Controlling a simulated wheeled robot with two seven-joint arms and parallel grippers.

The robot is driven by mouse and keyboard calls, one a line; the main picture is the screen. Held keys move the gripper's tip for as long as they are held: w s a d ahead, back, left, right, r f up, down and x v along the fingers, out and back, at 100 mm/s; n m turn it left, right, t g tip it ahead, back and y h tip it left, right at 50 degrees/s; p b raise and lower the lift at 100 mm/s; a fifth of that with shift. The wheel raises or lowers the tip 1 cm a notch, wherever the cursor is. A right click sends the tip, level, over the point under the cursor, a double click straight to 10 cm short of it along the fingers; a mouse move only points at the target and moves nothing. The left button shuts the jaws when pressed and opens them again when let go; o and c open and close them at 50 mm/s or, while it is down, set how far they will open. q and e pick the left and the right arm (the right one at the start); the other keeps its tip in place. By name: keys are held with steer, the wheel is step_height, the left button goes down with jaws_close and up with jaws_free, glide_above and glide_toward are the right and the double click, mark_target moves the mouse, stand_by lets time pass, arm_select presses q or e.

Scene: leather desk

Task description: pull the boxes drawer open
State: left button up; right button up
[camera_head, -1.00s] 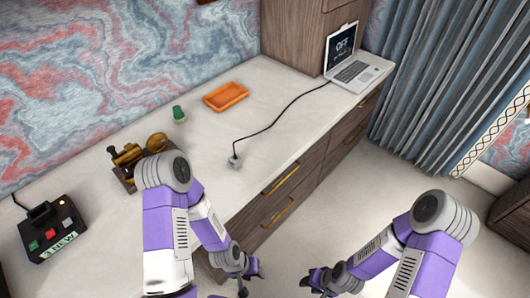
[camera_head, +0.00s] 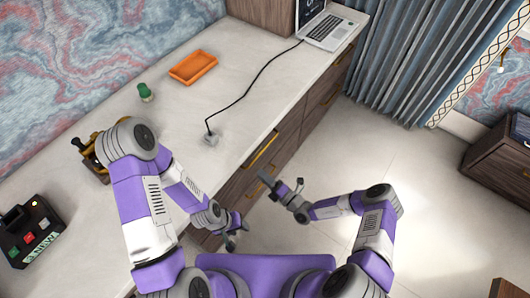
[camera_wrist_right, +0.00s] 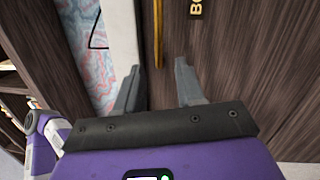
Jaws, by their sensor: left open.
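A gold bar handle (camera_wrist_right: 158,32) runs down from the top edge. My right gripper (camera_wrist_right: 158,82) is open and empty, the handle lined up with the gap between its fingers and seemingly beyond the tips. In the head view my right gripper (camera_head: 282,184) is close to the drawer fronts below the desk. My left gripper (camera_head: 236,232) is open and empty, lower and left of it.
The pale desk top (camera_head: 240,90) holds an orange tray (camera_head: 193,67), a green object (camera_head: 145,92), a plug with a cable (camera_head: 210,138), a laptop (camera_head: 328,30) and a black button box (camera_head: 28,230). Another gold handle (camera_head: 263,150) shows on the drawer fronts. The floor (camera_head: 380,140) at right is clear.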

steer(key=w+m+t+h+b, duration=0.1)
steer(key=w+m+t+h, duration=0.3)
steer(key=w, duration=0.6)
steer(key=shift+w+d+r+m, duration=0.2)
steer(key=shift+r+m, duration=0.2)
steer(key=shift+m, duration=0.8)
jaws_close()
